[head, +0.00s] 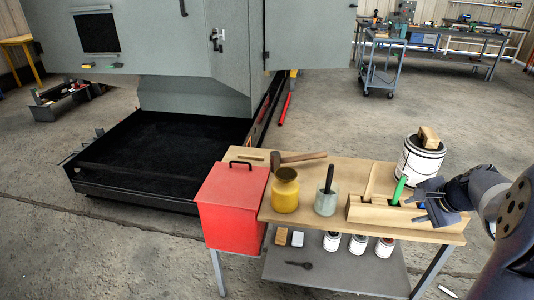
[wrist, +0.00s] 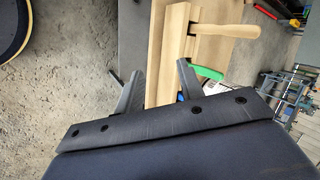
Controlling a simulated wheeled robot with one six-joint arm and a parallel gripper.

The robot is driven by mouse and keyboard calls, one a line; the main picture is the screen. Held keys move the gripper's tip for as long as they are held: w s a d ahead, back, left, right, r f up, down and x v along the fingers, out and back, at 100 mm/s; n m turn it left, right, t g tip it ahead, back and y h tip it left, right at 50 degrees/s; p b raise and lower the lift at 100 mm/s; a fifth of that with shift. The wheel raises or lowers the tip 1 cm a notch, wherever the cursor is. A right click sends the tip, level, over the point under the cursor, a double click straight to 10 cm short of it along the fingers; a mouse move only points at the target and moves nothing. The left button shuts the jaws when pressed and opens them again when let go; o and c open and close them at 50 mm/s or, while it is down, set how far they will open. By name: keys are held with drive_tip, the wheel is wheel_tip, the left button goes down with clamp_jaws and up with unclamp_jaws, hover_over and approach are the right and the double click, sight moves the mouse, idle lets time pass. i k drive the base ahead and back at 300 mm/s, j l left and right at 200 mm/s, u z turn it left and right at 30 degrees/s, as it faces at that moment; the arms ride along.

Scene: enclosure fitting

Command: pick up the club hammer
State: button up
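The club hammer lies on its side at the back edge of the wooden bench top, with a dark brown head (head: 276,160) and a light wooden handle (head: 306,157) pointing right, in the head view. It stands behind the yellow jar and does not show in the wrist view. My gripper (head: 424,203) is at the bench's right end, beside the wooden block and well to the right of the hammer. In the wrist view my gripper (wrist: 158,76) has its two fingers apart, with nothing held between them.
A wooden block (head: 420,218) holds a pale handle (head: 370,181) and a green handle (head: 398,191). A white can (head: 418,163) stands behind the block.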

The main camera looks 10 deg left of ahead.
sight(276, 160)
drive_tip(key=i+j, duration=0.45)
drive_tip(key=i+j+u, duration=0.15)
drive_tip(key=i+j, duration=0.35)
drive_tip(key=i, duration=0.15)
drive_tip(key=i+j+z, duration=0.1)
drive_tip(key=j, duration=0.3)
drive_tip(key=i+j+z, duration=0.1)
drive_tip(key=j, duration=0.35)
drive_tip(key=i, duration=0.1)
